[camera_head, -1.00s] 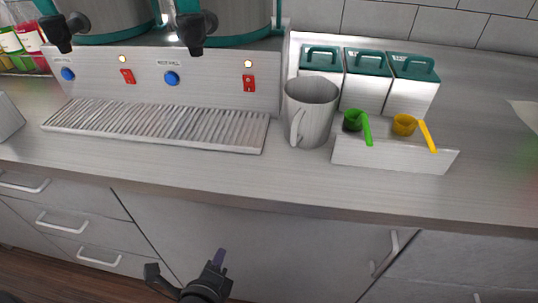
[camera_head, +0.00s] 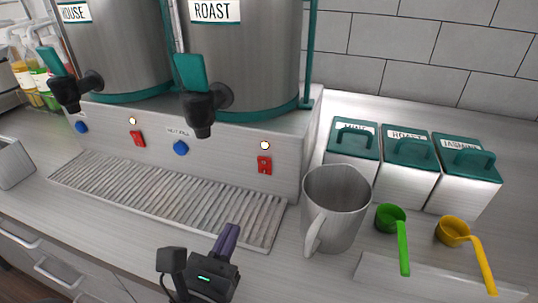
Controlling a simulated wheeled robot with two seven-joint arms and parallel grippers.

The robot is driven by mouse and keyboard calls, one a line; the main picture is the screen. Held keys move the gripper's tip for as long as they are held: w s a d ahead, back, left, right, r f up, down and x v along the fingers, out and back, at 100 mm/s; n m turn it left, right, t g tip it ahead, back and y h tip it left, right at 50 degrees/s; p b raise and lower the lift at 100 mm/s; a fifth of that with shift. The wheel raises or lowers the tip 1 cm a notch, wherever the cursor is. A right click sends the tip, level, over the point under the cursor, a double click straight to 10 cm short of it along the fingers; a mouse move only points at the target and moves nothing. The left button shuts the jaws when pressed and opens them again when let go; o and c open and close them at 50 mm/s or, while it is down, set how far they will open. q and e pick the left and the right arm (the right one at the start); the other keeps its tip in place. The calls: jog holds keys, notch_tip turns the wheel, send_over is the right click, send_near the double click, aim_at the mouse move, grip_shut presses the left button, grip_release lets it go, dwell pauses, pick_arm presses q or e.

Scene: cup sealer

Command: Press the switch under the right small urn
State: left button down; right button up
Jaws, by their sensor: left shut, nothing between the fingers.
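The right urn (camera_head: 245,62), labelled ROAST, stands on the metal brewer base (camera_head: 225,140) with a black tap (camera_head: 203,110) and teal handle. Below it on the base's front are a red switch (camera_head: 264,165), a lit indicator (camera_head: 265,145) above it, and a blue button (camera_head: 181,148) to the left. The left urn (camera_head: 118,50), labelled HOUSE, has its own red switch (camera_head: 137,138). My left gripper (camera_head: 228,243) is shut and empty, in front of the drip tray's near right edge, below and apart from the right switch. My right gripper is not in view.
A metal pitcher (camera_head: 338,205) stands right of the drip tray (camera_head: 170,195), close to the right switch. Green (camera_head: 392,218) and yellow (camera_head: 453,232) scoops lie further right, before several teal-lidded canisters (camera_head: 408,165). The counter between tray and pitcher is narrow.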

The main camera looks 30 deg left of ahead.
pick_arm(q)
jog(key=shift+w, duration=0.15)
jog(key=shift+s+r, duration=0.1)
jog(key=shift+s, duration=0.25)
jog(key=shift+w+r+p, duration=0.15)
jog(key=shift+w+p, duration=0.15)
jog(key=shift+w, duration=0.15)
jog(key=p, duration=0.3)
send_near(263, 163)
jog(key=shift+w+a+r, duration=0.2)
jog(key=shift+w+r, duration=0.1)
jog(key=shift+w, duration=0.3)
jog(key=x, duration=0.6)
jog(key=shift+w+f+b, duration=0.15)
jog(key=shift+f+b, duration=0.05)
jog(key=shift+b, duration=0.15)
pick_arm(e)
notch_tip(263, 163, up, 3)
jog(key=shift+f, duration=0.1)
